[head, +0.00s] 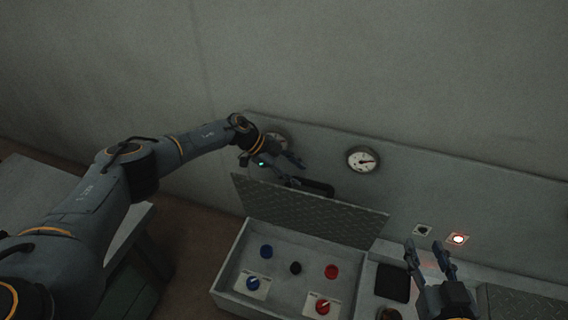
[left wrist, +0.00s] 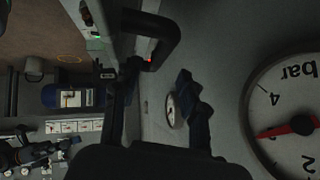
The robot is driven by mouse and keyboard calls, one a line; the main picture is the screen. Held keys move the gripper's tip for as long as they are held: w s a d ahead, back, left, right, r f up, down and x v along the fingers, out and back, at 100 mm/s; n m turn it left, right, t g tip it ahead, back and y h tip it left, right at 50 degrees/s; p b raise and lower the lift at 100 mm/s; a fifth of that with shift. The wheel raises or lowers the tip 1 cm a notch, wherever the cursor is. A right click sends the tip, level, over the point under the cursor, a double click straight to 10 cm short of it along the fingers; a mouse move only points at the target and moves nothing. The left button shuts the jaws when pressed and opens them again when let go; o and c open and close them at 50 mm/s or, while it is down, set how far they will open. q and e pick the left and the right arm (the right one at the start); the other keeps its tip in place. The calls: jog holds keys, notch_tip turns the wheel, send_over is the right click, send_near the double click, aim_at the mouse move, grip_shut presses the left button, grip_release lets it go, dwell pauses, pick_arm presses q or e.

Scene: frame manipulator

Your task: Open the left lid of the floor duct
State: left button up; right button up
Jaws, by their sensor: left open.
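The left lid (head: 300,207) of the floor duct is a grey tread-plate panel. It stands raised and tilted back at the rear of the open box (head: 228,268). Its black handle (head: 320,187) shows above the lid's upper edge, and a black handle also shows in the left wrist view (left wrist: 165,38). My left gripper (head: 298,170) is behind the upper edge of the lid, beside the handle. Its fingers are open in the left wrist view (left wrist: 160,105), apparently around nothing. My right gripper (head: 425,246) is open and empty, right of the box.
The open box holds blue, red and black knobs (head: 331,271). A second tread-plate lid (head: 525,305) lies at the lower right. A grey table (head: 60,205) stands at the left.

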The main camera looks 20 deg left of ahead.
pick_arm(q)
jog(key=v, duration=0.4)
jog(key=shift+s+a+r, duration=0.1)
jog(key=shift+a+r, duration=0.2)
